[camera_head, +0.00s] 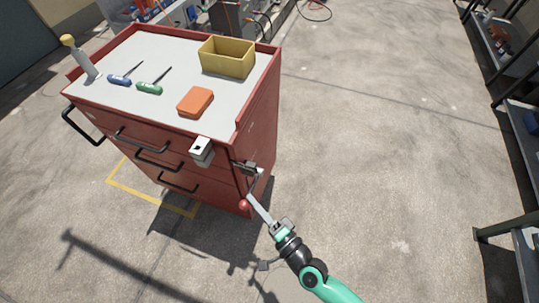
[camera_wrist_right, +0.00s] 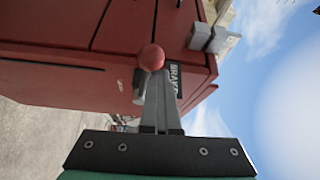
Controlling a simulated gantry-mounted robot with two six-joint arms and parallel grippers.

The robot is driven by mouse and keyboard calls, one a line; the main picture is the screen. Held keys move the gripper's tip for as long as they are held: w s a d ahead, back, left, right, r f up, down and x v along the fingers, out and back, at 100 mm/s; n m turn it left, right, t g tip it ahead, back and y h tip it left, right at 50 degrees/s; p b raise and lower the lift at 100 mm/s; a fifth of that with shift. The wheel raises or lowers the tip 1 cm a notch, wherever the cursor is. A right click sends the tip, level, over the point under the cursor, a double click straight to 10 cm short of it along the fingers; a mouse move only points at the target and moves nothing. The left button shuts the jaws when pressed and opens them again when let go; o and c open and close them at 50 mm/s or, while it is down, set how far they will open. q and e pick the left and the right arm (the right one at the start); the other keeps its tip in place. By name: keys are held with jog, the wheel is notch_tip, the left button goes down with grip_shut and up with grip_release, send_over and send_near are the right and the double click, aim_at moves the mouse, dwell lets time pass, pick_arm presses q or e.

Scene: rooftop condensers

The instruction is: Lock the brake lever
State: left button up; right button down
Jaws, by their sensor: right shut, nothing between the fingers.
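The brake lever shows in the head view as a thin dark rod with a red ball knob (camera_head: 245,204) at its lower end, by the cart's front right corner. In the right wrist view the red knob (camera_wrist_right: 151,57) is just past my fingertips, with a grey lever part below it. My right gripper (camera_head: 252,198) is shut and empty, its fingertips right beside the knob; I cannot tell if they touch. The fingers (camera_wrist_right: 158,82) partly cover a dark label (camera_wrist_right: 176,78) with white letters on the cart. My left gripper is out of view.
The red tool cart (camera_head: 258,115) carries a yellow bin (camera_head: 227,58), an orange block (camera_head: 195,102), two screwdrivers and a grey, yellow-topped item. Black drawer handles stick out. Floor to the right is clear up to the shelving (camera_head: 505,235).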

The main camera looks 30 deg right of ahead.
notch_tip(320, 180, up, 4)
jog(key=d+p, duration=0.2)
jog(key=p, duration=0.2)
pick_arm(q)
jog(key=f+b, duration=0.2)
jog(key=b, duration=0.1)
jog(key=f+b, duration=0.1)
jog(key=b, duration=0.2)
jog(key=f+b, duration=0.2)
jog(key=b, duration=0.1)
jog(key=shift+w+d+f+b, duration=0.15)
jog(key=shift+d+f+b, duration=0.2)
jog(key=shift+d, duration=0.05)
pick_arm(e)
jog(key=s+d+f, duration=0.3)
jog(key=s+f, duration=0.2)
jog(key=s, duration=0.2)
jog(key=shift+s+d, duration=0.3)
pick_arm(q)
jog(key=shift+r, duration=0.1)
pick_arm(e)
jog(key=shift+r, duration=0.1)
